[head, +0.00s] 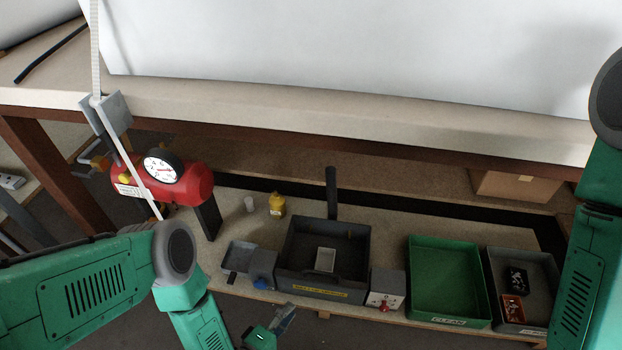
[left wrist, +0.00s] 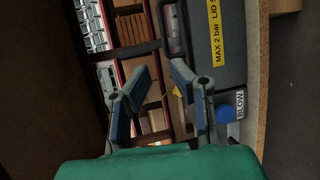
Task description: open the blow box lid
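The blow box (head: 293,257) is a dark grey box on the low bench in the head view, with a yellow label on its front. Its inside shows, with a small light grey tray (head: 325,260) in it. I cannot tell whether a clear lid covers it. My right gripper is out of view.
A blue button (head: 262,283) sits left of the box; a white block with a red knob (head: 385,302) sits right. Beyond are a green bin (head: 447,270) and a grey bin (head: 505,262). A red tank (head: 190,185) stands left. The upper bench edge overhangs behind.

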